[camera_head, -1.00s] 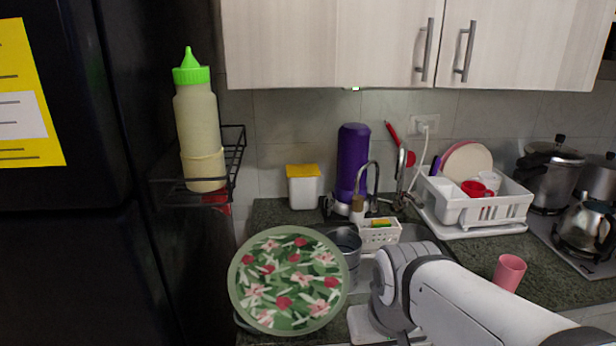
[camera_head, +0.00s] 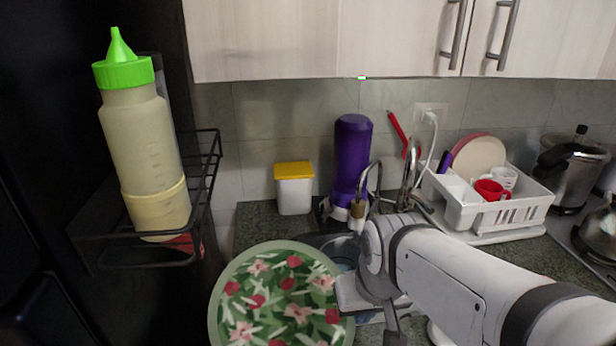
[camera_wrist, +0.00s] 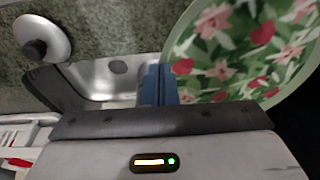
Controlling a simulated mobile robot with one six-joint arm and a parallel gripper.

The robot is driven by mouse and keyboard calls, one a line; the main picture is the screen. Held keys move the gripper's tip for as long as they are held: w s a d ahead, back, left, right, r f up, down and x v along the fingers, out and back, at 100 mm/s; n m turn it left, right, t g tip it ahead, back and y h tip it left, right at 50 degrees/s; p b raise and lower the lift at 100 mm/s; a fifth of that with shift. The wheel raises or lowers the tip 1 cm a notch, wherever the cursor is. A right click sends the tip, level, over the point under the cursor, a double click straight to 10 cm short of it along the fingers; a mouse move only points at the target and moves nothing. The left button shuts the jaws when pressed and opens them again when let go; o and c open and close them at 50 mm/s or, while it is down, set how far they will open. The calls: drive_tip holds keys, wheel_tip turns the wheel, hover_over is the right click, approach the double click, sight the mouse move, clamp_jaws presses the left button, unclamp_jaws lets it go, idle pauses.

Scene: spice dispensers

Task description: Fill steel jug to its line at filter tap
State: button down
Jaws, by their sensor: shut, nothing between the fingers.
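A purple filter canister (camera_head: 352,155) stands against the back wall by the sink, with a thin curved metal tap (camera_head: 376,172) at its right. A grey metallic vessel (camera_head: 345,256), perhaps the steel jug, shows only in part behind a round floral tray; any line on it is not visible. My gripper's blue fingers (camera_wrist: 160,86) are shut and empty in the wrist view, beside the tray's edge and over the steel sink (camera_wrist: 112,75). In the head view my arm hides part of the sink area.
The floral tray (camera_head: 280,305) fills the near counter. A squeeze bottle (camera_head: 145,165) stands on a black wire rack (camera_head: 90,240) at left. A yellow-lidded box (camera_head: 294,192), a white dish rack (camera_head: 500,212) and a pressure cooker (camera_head: 575,180) line the back. Cabinets hang above.

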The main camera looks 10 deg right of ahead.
drive_tip(key=w+a+r+m+t+y+p, duration=0.1)
drive_tip(key=w+a+r+t, duration=0.15)
drive_tip(key=w, duration=0.45)
drive_tip(key=w+a+r+t, duration=0.1)
drive_tip(key=w+t, duration=0.2)
drive_tip(key=w, duration=0.4)
drive_tip(key=m+t+h, duration=0.4)
drive_tip(key=m+t, duration=0.1)
approach(332, 201)
wheel_tip(332, 201, up, 4)
drive_tip(key=w, duration=0.1)
drive_tip(key=shift+w+d+r+m+p, duration=0.15)
drive_tip(key=shift+w+d+p, duration=0.1)
drive_tip(key=shift+d, duration=0.15)
drive_tip(key=shift+w+d+r+m+p, duration=0.1)
drive_tip(key=shift+d+m+p, duration=0.1)
drive_tip(key=shift+d, duration=0.2)
drive_tip(key=w+f, duration=0.3)
drive_tip(key=w, duration=0.2)
drive_tip(key=w+f, duration=0.2)
drive_tip(key=shift+w+d+f, duration=0.2)
drive_tip(key=shift+d+f, duration=0.05)
drive_tip(key=shift+f, duration=0.05)
drive_tip(key=shift+s+a+f+p, duration=0.1)
drive_tip(key=shift+f+p, duration=0.2)
drive_tip(key=shift+f, duration=0.05)
